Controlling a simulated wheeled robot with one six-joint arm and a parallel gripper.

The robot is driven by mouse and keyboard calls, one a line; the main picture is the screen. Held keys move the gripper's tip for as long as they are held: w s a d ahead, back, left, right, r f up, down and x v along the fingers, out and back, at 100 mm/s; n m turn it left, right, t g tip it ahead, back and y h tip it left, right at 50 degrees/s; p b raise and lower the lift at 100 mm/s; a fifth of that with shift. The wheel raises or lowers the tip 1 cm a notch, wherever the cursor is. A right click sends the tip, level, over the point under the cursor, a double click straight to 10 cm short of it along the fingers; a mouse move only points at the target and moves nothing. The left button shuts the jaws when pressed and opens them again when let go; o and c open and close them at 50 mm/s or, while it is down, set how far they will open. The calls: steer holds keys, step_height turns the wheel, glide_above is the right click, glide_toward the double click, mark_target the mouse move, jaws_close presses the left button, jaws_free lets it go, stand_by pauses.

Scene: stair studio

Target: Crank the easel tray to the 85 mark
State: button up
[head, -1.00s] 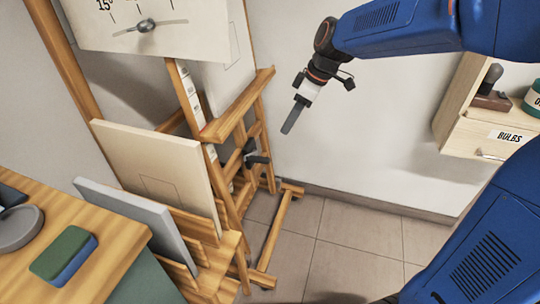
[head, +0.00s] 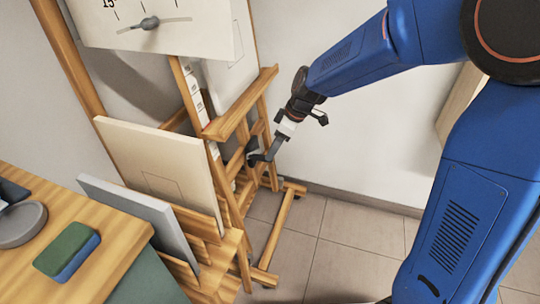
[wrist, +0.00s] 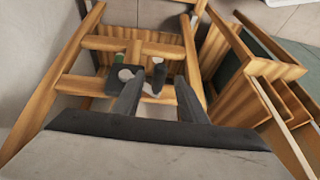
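The wooden easel shows in the head view with its tray (head: 243,101) jutting to the right at mid height. A pale scale strip (head: 190,82) with dark marks runs down the mast; its figures are too small to read. The dark crank (head: 251,152) sits low on the easel, partly hidden by my gripper (head: 264,158). In the wrist view, my gripper (wrist: 159,97) is open, with its two fingers apart. The crank's dark hub (wrist: 122,78) is behind the left finger, and its upright handle (wrist: 158,72) appears between the fingertips. I cannot tell whether they touch it.
A cream canvas (head: 165,175) and a grey panel (head: 140,222) lean in a wooden rack at the left. A wooden counter (head: 100,252) holds a green and blue block (head: 68,250). A dial board (head: 190,30) hangs above. The tiled floor (head: 345,235) is clear at right.

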steer(key=shift+x, duration=1.95)
jaws_close()
